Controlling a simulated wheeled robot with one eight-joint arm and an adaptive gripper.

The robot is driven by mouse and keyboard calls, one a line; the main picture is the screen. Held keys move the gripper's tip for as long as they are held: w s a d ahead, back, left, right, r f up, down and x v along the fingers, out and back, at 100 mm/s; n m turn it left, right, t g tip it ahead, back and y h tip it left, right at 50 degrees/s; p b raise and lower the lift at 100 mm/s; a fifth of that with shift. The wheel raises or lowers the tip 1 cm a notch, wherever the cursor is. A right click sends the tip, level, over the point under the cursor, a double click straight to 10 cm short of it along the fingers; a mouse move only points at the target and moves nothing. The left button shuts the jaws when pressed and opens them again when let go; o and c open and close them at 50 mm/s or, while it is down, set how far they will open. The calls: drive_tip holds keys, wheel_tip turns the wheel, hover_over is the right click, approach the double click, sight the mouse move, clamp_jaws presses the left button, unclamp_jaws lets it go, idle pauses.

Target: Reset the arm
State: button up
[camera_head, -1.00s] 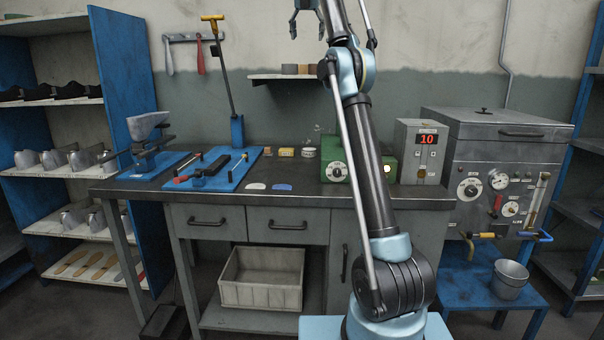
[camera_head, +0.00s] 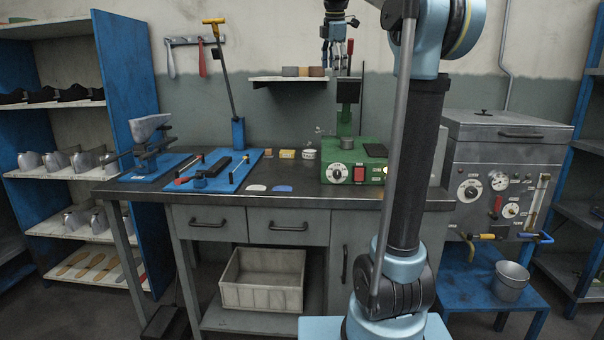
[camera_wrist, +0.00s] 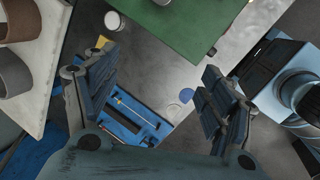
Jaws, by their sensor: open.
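My gripper (camera_head: 337,62) hangs in the air above the green machine (camera_head: 352,170) on the bench, near the small wall shelf. In the wrist view my gripper (camera_wrist: 158,98) has its two dark fingers spread wide apart with nothing between them. Below the gap lie the bench top and a blue tray (camera_wrist: 150,128) with tools. My arm rises at the right of the head view and hides the display box behind it.
The bench (camera_head: 315,201) carries blue tool boards (camera_head: 215,184) at left and the green machine. A wall shelf (camera_head: 270,80) holds small blocks close to my gripper. A grey oven (camera_head: 505,180) stands at right. A bucket (camera_head: 510,280) sits on a blue stand.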

drive_tip(key=s+r+m, duration=0.1)
drive_tip(key=s+m, duration=0.1)
drive_tip(key=s, duration=0.4)
wheel_tip(320, 180, down, 8)
drive_tip(key=w+d+m, duration=0.2)
drive_tip(key=s+d+f+m, duration=0.2)
drive_tip(key=s+f+m, duration=0.3)
drive_tip(key=s+f, duration=0.6)
drive_tip(key=s+d+f+m+g, duration=0.1)
drive_tip(key=s+f+m, duration=0.5)
drive_tip(key=s+f, duration=0.5)
drive_tip(key=s+d+f+m, duration=0.2)
drive_tip(key=s+f+m, duration=0.3)
drive_tip(key=s+f, duration=0.6)
wheel_tip(320, 180, down, 10)
drive_tip(key=shift+s+d+r+m, duration=0.1)
drive_tip(key=shift+s+d+m, duration=0.05)
drive_tip(key=shift+d+m, duration=0.25)
drive_tip(key=shift+w+f, duration=0.2)
drive_tip(key=shift+w, duration=0.25)
